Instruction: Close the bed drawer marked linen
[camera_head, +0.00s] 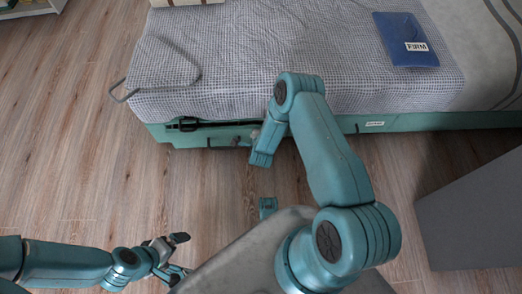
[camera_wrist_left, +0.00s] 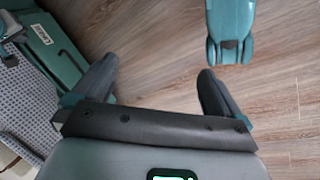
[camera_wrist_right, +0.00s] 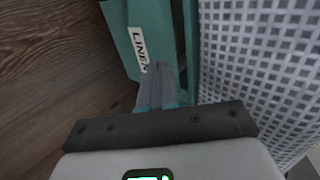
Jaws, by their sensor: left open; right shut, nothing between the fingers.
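The bed's teal drawer front marked LINEN (camera_wrist_right: 130,32) shows close up in the right wrist view, its white label to the left of my fingers. A dark gap runs between this front and the bed side. In the head view a teal drawer front (camera_head: 205,138) at the bed's left end stands slightly out, with a dark slot above it. My right gripper (camera_wrist_right: 160,72) is shut and empty, its tips close to the front; contact is unclear. In the head view my arm hides much of it. My left gripper (camera_head: 180,254) is open and empty, low over the floor.
The bed has a checked cover (camera_head: 330,50) and a blue folder marked FIRM (camera_head: 405,40). Another small label (camera_head: 375,124) sits on the bed's side further right. A grey block (camera_head: 475,215) stands at the right. Wooden floor (camera_head: 80,150) is clear at the left.

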